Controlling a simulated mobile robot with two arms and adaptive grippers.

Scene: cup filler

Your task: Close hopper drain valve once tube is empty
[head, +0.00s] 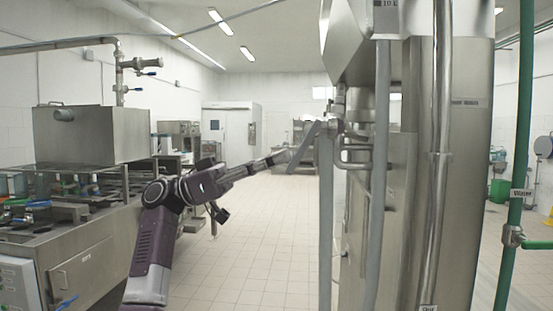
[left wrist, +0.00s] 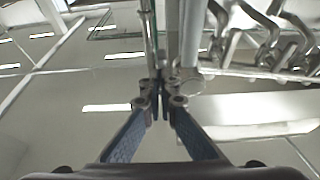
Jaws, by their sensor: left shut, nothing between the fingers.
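The steel hopper (head: 358,45) is at the upper right of the head view, with a pipe fitting (head: 338,110) below it. A flat grey lever (head: 302,147) slants down and left from the fitting; it seems to be the drain valve handle. My left gripper (head: 284,157) points right, its tip close to the lever's lower end; I cannot tell whether they touch. In the left wrist view the left gripper (left wrist: 162,86) has its fingertips together with nothing between them. A grey vertical tube (head: 325,225) stands below the valve; its contents cannot be made out. My right gripper is not in view.
Tall steel machine panels and pipes (head: 438,150) fill the right side. A green pipe (head: 518,150) labelled Water stands at the far right. A steel counter (head: 85,255) with a tank (head: 92,135) is at left. The tiled floor (head: 265,240) between is clear.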

